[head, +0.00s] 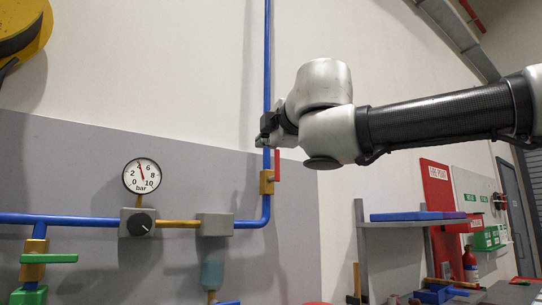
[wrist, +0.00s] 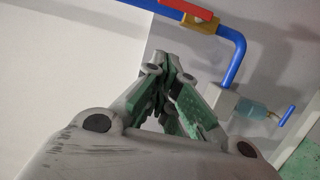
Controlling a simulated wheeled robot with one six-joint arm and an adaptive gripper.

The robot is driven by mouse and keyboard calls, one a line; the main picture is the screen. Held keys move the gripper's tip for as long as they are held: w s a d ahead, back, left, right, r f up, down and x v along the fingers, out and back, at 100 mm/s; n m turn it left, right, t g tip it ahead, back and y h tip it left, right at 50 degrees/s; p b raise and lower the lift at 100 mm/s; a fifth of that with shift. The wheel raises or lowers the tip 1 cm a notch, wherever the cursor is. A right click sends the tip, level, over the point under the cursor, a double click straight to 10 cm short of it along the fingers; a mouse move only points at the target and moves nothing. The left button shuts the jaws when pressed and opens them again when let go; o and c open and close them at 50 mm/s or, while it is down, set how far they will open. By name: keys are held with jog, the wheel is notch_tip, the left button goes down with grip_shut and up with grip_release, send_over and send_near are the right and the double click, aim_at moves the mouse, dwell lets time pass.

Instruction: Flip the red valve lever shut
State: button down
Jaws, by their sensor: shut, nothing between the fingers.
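The red valve lever (head: 277,165) stands upright beside the vertical blue pipe, roughly in line with it, on a brass valve body (head: 266,183). In the wrist view the red lever (wrist: 187,8) shows at the top edge, partly cut off, with the brass valve body (wrist: 202,22) by it. My gripper (head: 263,140) is in front of the pipe, just above and left of the lever's upper end. In the wrist view the closed green-padded fingers (wrist: 170,65) hold nothing and appear apart from the lever.
A pressure gauge (head: 142,176) with a red needle is left of the valve, above a grey block with a black knob (head: 139,223). A green-handled valve (head: 50,258) is at far left. A shelf (head: 405,222) with blue boxes stands right. The wall around the lever is mostly clear.

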aim_at(277, 165)
jog(key=shift+w, duration=0.1)
jog(key=w, duration=1.1)
jog(key=shift+w, duration=0.2)
